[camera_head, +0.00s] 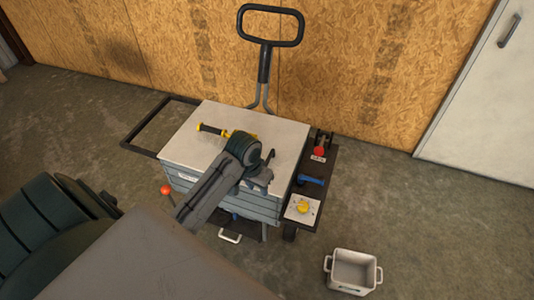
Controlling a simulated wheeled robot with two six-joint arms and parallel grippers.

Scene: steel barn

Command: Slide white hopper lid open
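The white hopper lid (285,131) is a flat pale panel on top of a grey-blue slatted hopper (255,209). It appears to cover the whole top. A yellow and black handle-like part (213,130) lies across its middle, partly hidden behind my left wrist. My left gripper (264,171) is over the lid's front right part, close to the front edge. A small dark part stands up beside it. I cannot tell whether the gripper touches the lid, or whether its fingers are open. My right gripper is not in view.
A dark side shelf (320,185) at the right carries a red knob, a blue handle and a yellow knob. A tall black handle (270,25) rises behind. A black frame (143,127) juts left. A white bucket (353,270) stands front right. Floor to the right is clear.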

